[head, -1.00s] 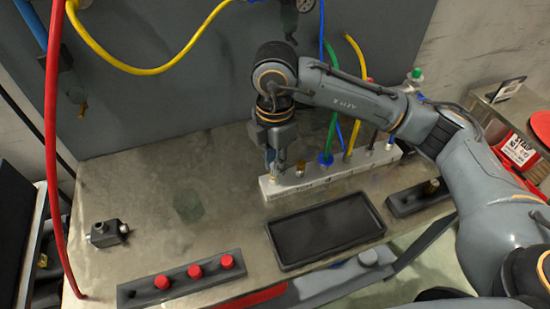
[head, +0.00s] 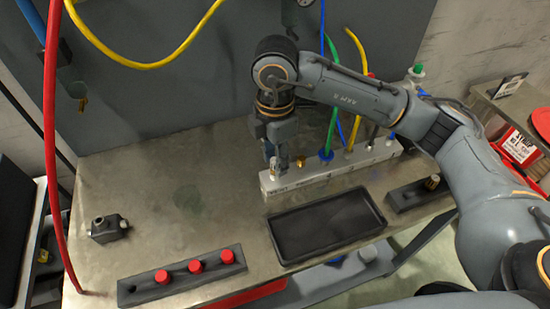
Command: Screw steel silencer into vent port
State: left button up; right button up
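The long pale manifold block (head: 318,184) lies on the metal bench, with a row of ports and fittings along its top. My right gripper (head: 277,161) points down over the block's left end. It appears shut on a small silvery piece with a brass tone, probably the steel silencer (head: 274,167), which stands upright at the end port. The fingers partly hide it, and how far it is seated cannot be seen. A brass fitting (head: 301,162) sits just right of the gripper. My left gripper is not in view.
An empty black tray (head: 325,228) lies in front of the block. A dark holder with a brass piece (head: 433,182) is at right. Colored hoses rise from the block.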

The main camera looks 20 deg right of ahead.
jog(key=n, duration=0.1)
jog(key=n+b, duration=0.1)
jog(key=n, duration=0.1)
jog(key=n+b, duration=0.1)
jog(key=shift+f+n, duration=0.3)
jog(key=n+b, duration=0.3)
jog(key=n, duration=0.2)
jog(key=shift+n, duration=0.4)
jog(key=n+b, duration=0.2)
jog(key=n, duration=0.2)
jog(key=n+b, duration=0.1)
jog(key=n, duration=0.2)
jog(key=shift+d+r+b, duration=0.1)
jog(key=shift+d+b, duration=0.05)
jog(key=shift+b, duration=0.25)
jog(key=shift+n+b, duration=0.3)
jog(key=shift+n, duration=0.4)
jog(key=n+b, duration=0.1)
jog(key=n, duration=0.1)
jog(key=shift+n, duration=0.4)
jog(key=shift+r+n, duration=0.15)
jog(key=shift+n, duration=0.85)
